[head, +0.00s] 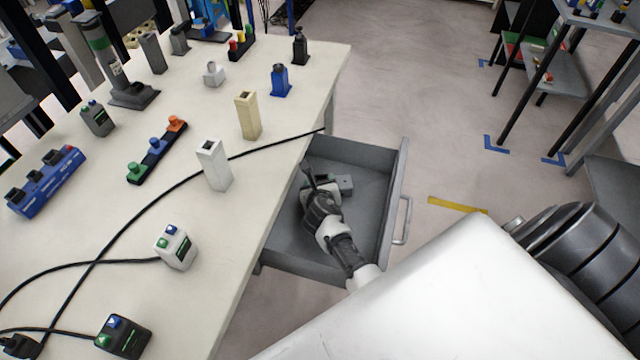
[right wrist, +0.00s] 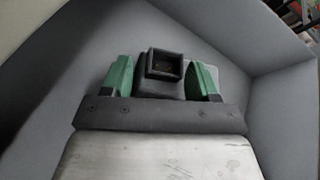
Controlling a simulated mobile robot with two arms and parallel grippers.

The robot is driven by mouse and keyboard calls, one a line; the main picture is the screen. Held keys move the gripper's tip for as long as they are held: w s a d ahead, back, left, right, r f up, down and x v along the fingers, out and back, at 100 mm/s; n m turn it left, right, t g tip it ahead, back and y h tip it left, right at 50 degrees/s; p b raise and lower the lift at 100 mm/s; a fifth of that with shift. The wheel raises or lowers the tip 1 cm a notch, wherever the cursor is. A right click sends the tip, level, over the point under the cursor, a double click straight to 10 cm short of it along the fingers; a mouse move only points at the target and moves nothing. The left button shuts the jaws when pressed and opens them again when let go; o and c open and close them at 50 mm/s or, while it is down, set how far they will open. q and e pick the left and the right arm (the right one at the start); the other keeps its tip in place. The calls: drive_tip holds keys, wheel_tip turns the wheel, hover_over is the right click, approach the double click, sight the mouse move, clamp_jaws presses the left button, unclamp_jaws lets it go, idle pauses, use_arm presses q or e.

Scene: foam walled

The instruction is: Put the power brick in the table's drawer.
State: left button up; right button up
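The power brick (right wrist: 160,88) is a grey block with a square dark socket on top. In the head view it (head: 345,184) is inside the open grey drawer (head: 372,238) of the table, low near the drawer floor. Whether the brick rests on the floor is unclear. My left gripper is not in view.
The white tabletop (head: 245,185) holds a white block (head: 214,165), a beige block (head: 248,116), a blue bottle-like item (head: 280,80) and several connector boxes. A black cable crosses it to the edge near the drawer. The drawer handle (head: 403,221) faces right, over open floor.

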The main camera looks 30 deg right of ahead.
drive_tip(key=o, duration=0.3)
drive_tip(key=shift+r, duration=0.15)
drive_tip(key=p+v, duration=0.2)
drive_tip(key=v, duration=1)
drive_tip(key=shift+p, duration=0.35)
